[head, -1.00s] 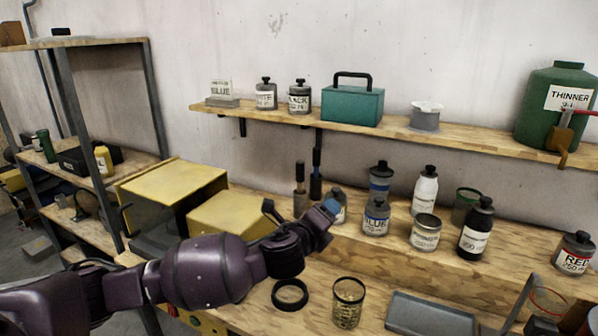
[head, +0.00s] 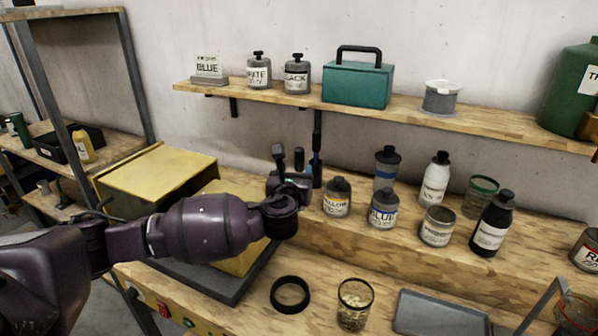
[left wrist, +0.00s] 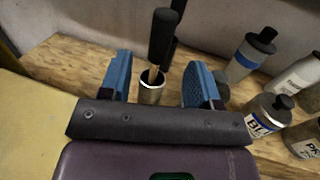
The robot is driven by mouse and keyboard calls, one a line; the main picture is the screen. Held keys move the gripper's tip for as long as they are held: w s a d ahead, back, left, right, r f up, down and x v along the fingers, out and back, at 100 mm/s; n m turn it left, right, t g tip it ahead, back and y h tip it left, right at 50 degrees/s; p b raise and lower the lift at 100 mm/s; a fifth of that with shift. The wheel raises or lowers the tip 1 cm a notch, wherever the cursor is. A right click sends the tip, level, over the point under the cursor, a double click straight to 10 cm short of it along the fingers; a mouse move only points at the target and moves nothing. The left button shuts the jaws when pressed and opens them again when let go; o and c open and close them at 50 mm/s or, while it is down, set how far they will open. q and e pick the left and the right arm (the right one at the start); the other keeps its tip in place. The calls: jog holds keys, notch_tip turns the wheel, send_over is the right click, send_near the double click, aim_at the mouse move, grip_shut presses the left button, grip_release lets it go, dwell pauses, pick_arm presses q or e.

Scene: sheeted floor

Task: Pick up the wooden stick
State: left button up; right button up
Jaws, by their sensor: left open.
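A stick with a black upper part (left wrist: 163,40) and a short light wood-coloured stretch below it stands in a small metal cup (left wrist: 152,87) in the left wrist view. A second dark stick is partly hidden behind it. In the head view the dark tops (head: 317,145) show behind my left gripper (head: 295,168), and their cups are mostly hidden. My left gripper is open and empty, with its blue fingers on either side of the stick and cup in the left wrist view (left wrist: 158,62). I cannot tell whether the stick is fully between the fingers. My right gripper is out of view.
Paint jars, including the yellow (head: 337,198) and blue (head: 383,208) ones, stand close on the right. A shelf (head: 470,118) hangs above. A black ring (head: 290,294) and a glass jar (head: 354,304) are in front.

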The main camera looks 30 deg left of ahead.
aim_at(298, 164)
pick_arm(q)
jog(key=shift+x, duration=1.1)
jog(key=shift+p+x, duration=0.7)
jog(key=shift+x, duration=2)
jog(key=shift+f, duration=0.15)
jog(key=c, duration=1)
jog(key=shift+c, duration=0.2)
notch_tip(298, 164, up, 20)
jog(key=b, duration=0.1)
